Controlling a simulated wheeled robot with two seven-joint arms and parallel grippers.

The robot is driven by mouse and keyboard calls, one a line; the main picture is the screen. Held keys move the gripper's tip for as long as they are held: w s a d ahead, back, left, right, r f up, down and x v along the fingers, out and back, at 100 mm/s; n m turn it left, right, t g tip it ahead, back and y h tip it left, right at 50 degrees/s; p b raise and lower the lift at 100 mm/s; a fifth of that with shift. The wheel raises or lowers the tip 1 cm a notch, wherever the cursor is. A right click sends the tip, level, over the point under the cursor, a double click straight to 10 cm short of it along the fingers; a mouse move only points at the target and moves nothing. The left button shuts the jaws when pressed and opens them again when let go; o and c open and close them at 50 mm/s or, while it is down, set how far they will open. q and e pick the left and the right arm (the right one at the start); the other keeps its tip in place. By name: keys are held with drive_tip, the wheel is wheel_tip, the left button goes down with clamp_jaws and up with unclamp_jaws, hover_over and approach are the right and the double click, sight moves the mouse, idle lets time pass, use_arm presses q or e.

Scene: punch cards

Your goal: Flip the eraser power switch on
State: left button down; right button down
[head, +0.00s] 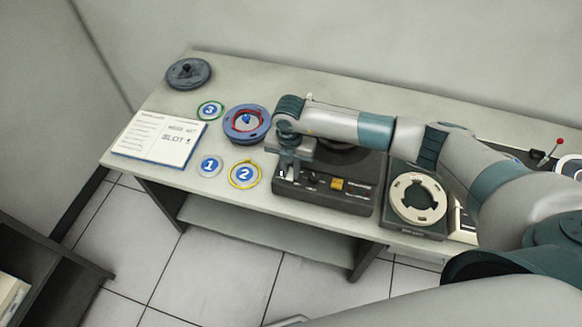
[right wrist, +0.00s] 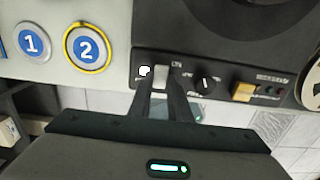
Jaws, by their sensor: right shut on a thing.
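The eraser is a dark box (head: 345,205) on the table, with a front panel of controls. In the right wrist view its panel (right wrist: 222,88) shows a pale power switch (right wrist: 161,76) at the left, a black knob (right wrist: 207,82) and an amber button (right wrist: 243,92). My right gripper (right wrist: 164,88) points at the panel's left end, its two fingers on either side of the pale switch and closed on it. In the head view the right gripper (head: 289,172) reaches down at the box's left front, and the wrist partly hides the box. My left gripper is not in view.
Left of the box lie the number 1 disc (head: 209,166), the yellow-ringed number 2 disc (head: 244,174), the green-ringed number 3 disc (head: 210,110), a blue reel (head: 246,138) and an open booklet (head: 160,139). A pale ring (head: 418,214) sits on a unit at the right.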

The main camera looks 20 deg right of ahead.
sight(290, 176)
idle(0.3)
drive_tip(key=c, duration=1.6)
unclamp_jaws()
drive_tip(key=shift+c, duration=0.2)
drive_tip(key=shift+r, duration=0.1)
drive_tip(key=shift+r+b, duration=0.35)
drive_tip(key=shift+r, duration=0.15)
wheel_tip(290, 176, up, 16)
drive_tip(key=b, duration=0.6)
drive_tip(key=shift+s+a+r, duration=0.15)
drive_tip(key=shift+s+a, duration=0.05)
drive_tip(key=shift+s, duration=0.15)
